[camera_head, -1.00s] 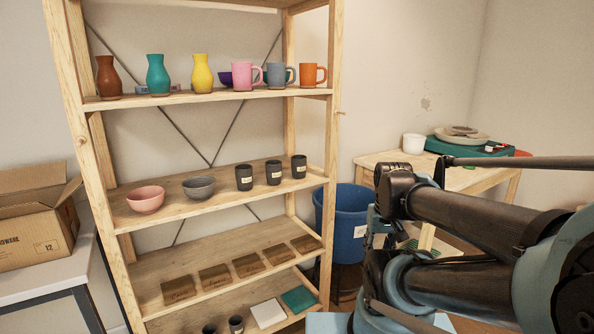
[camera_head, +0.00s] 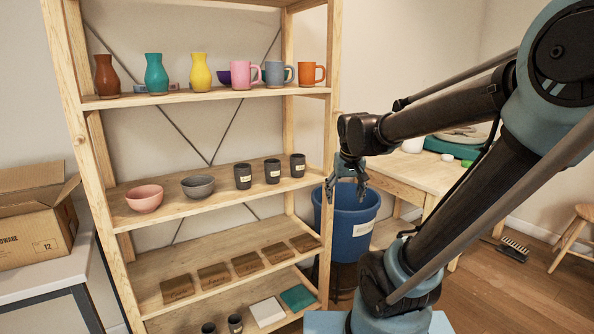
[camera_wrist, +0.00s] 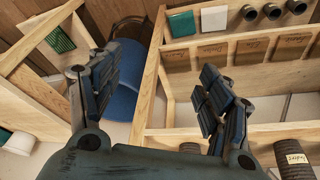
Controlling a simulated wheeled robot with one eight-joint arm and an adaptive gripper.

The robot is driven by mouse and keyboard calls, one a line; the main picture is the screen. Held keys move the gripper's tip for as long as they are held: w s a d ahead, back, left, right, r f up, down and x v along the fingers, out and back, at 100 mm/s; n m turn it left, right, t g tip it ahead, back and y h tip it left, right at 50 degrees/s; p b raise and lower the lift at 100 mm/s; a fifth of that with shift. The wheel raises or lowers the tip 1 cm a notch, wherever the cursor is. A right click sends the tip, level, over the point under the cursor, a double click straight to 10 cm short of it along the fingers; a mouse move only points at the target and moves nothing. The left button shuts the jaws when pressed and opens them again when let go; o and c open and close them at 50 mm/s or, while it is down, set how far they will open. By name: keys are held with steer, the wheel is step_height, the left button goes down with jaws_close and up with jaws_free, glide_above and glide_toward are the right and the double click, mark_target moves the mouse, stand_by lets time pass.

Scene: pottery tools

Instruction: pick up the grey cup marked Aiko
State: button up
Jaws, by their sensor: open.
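Three dark grey cups with pale labels stand upright in a row on the right part of the middle shelf: a left cup (camera_head: 243,182), a middle cup (camera_head: 272,176) and a right cup (camera_head: 297,170). Their labels are too small to read in the head view, so I cannot tell which is marked Aiko. The wrist view shows one labelled cup (camera_wrist: 295,165) at the bottom right corner, partly cut off; its writing is not clear. My gripper (camera_head: 346,188) is open and empty, pointing down to the right of the shelf unit. Its spread fingers also show in the wrist view (camera_wrist: 163,85).
A wooden shelf post (camera_head: 330,130) stands between my gripper and the cups. A blue bin (camera_head: 350,235) is below my gripper. A pink bowl (camera_head: 145,203) and grey bowl (camera_head: 198,190) share the cups' shelf. Several mugs and vases stand above; engraved boards (camera_head: 247,264) lie below.

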mark_target(297, 165)
steer(key=w+a+r+t, duration=0.1)
steer(key=w+a+r, duration=0.2)
steer(key=w+a, duration=1.05)
steer(key=shift+n+y, duration=0.4)
steer(key=w, duration=0.3)
steer(key=w+a, duration=0.1)
steer(key=w, duration=0.2)
steer(key=w+a, duration=0.1)
steer(key=w, duration=0.1)
steer(key=shift+w+a+f, duration=0.1)
steer(key=shift+w+f, duration=0.1)
steer(key=shift+w, duration=0.2)
steer(key=shift+w+a, duration=0.25)
steer(key=shift+w, duration=0.9)
steer(key=shift+x, duration=1.1)
steer(key=shift+f, duration=0.4)
steer(key=c, duration=1.3)
